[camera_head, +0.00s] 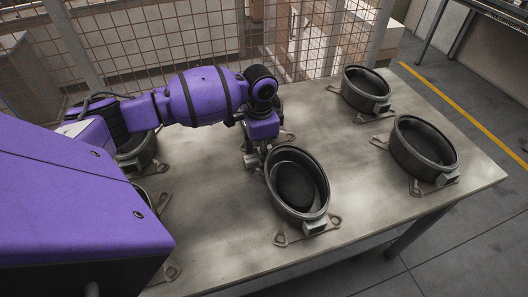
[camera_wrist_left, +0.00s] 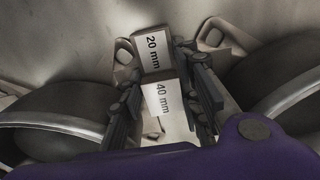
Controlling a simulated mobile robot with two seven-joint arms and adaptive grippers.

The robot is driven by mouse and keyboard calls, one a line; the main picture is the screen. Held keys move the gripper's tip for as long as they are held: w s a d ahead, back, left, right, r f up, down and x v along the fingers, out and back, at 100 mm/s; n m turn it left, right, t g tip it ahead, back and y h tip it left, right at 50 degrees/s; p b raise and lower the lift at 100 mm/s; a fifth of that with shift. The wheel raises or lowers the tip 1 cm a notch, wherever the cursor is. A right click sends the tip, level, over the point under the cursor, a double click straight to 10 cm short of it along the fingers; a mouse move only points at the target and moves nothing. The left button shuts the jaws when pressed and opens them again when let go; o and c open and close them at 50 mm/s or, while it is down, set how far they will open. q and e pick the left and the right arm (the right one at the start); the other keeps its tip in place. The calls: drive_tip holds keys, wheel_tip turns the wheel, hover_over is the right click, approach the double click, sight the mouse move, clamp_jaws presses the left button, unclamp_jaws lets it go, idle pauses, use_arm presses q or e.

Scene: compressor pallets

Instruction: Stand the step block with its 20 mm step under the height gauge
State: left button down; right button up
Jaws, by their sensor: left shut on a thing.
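The step block (camera_wrist_left: 158,74) is between the two fingers of my left gripper (camera_wrist_left: 162,66) in the left wrist view. It carries a white "20 mm" label on its upper part in the picture and a "40 mm" label below. The fingers are shut on its sides. In the head view my left gripper (camera_head: 257,157) reaches down at the middle of the table, just left of a dark round housing; the block is too small or hidden to make out there. I cannot make out the height gauge in either view. My right gripper is not in view.
Several dark round housings stand on the table (camera_head: 353,195), among them the middle one (camera_head: 297,187), a back one (camera_head: 365,89) and a right one (camera_head: 424,147). Flat metal brackets show beneath them. A wire mesh fence (camera_head: 140,40) runs behind. The table's front right is bare.

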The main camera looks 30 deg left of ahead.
use_arm(q)
drive_tip(key=shift+s, duration=0.5)
drive_tip(key=shift+w+f, duration=0.2)
drive_tip(key=shift+w, duration=0.1)
drive_tip(key=c, duration=1.6)
unclamp_jaws()
drive_tip(key=shift+f, duration=0.1)
drive_tip(key=o, duration=0.3)
drive_tip(key=shift+s, duration=0.1)
